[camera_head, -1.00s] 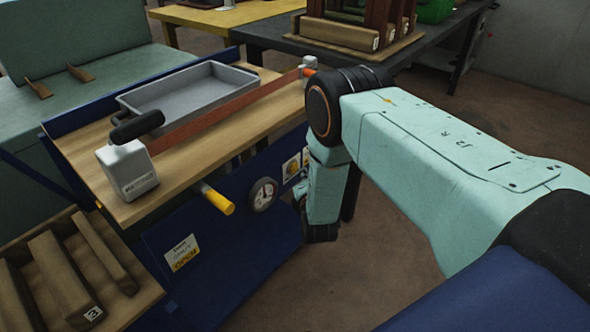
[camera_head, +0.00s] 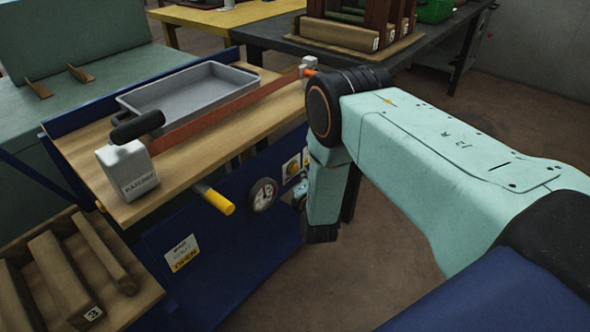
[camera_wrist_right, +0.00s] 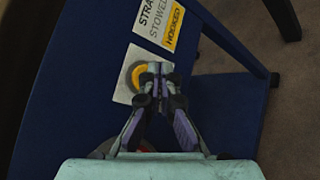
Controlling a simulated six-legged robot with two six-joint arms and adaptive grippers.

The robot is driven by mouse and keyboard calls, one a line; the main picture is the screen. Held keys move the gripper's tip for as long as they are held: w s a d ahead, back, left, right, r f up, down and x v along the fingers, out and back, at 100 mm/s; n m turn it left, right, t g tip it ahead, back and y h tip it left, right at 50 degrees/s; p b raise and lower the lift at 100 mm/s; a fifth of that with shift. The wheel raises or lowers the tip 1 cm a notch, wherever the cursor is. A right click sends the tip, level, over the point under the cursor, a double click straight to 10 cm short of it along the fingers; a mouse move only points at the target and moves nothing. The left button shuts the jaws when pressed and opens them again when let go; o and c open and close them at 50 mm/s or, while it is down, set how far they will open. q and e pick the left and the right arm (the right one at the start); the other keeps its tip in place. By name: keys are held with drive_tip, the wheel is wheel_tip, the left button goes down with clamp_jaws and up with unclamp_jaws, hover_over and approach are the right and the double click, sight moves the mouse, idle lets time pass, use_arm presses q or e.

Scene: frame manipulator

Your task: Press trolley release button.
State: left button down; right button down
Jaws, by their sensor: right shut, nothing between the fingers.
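The trolley release button appears to be the round yellow button (camera_head: 291,168) on a white plate on the blue trolley's (camera_head: 225,262) side panel. It also shows in the right wrist view (camera_wrist_right: 137,76), partly covered by my fingers. My right gripper (camera_wrist_right: 154,76) is shut and empty, with its fingertips in front of the button's right part. I cannot tell whether they touch it. In the head view my gripper is mostly hidden behind my wrist. My left gripper is not in view.
A round gauge (camera_head: 263,194) and a yellow-tipped handle (camera_head: 219,202) sit left of the button. A label (camera_wrist_right: 171,22) reading "STOWED" and "HOOKED" is above it in the wrist view. A grey tray (camera_head: 188,91) lies on the trolley's wooden top. Open floor lies right.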

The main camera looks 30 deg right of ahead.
drive_tip(key=shift+w, duration=0.1)
drive_tip(key=shift+w+a, duration=0.15)
drive_tip(key=shift+w, duration=0.2)
drive_tip(key=shift+w+a+b, duration=0.2)
drive_tip(key=shift+w+b, duration=0.2)
idle(0.7)
idle(0.4)
drive_tip(key=shift+s+d+p, duration=0.35)
drive_tip(key=shift+s+p, duration=0.2)
drive_tip(key=shift+s, duration=0.3)
drive_tip(key=s+p, duration=0.1)
drive_tip(key=s+d+p, duration=0.1)
drive_tip(key=s, duration=0.1)
drive_tip(key=s+d, duration=0.1)
drive_tip(key=shift+s+p, duration=0.3)
drive_tip(key=shift+p, duration=0.1)
